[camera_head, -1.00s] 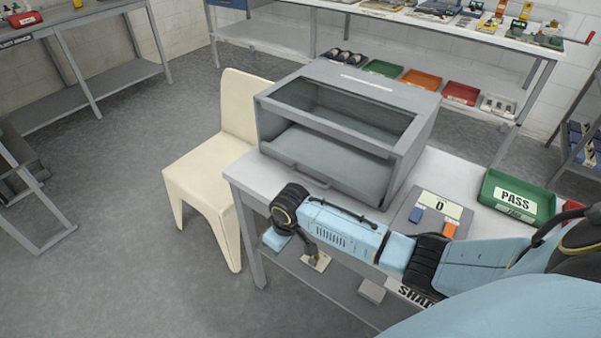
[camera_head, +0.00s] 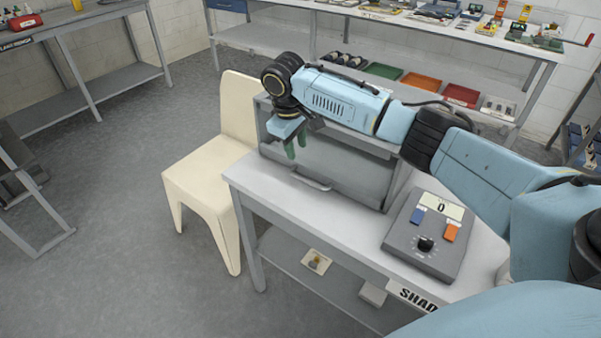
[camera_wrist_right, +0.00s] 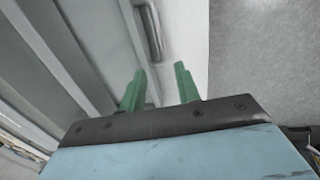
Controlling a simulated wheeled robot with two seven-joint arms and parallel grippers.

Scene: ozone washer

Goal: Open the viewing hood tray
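The grey viewing hood (camera_head: 385,180) stands on the table, partly hidden behind my right arm. Its tray handle (camera_head: 312,184) shows low on the front side, and also in the right wrist view (camera_wrist_right: 150,32). How far the tray is out, I cannot tell. My right gripper (camera_head: 296,146) has green fingers pointing down, in front of the hood and above the handle. In the right wrist view the gripper (camera_wrist_right: 160,88) is open and empty, its fingers apart, with the handle beyond them. My left gripper is not in view.
A grey control box (camera_head: 428,235) with a knob and display sits right of the hood on the table (camera_head: 350,222). A cream chair (camera_head: 205,172) stands close to the left. A shelf with coloured trays (camera_head: 420,82) is behind.

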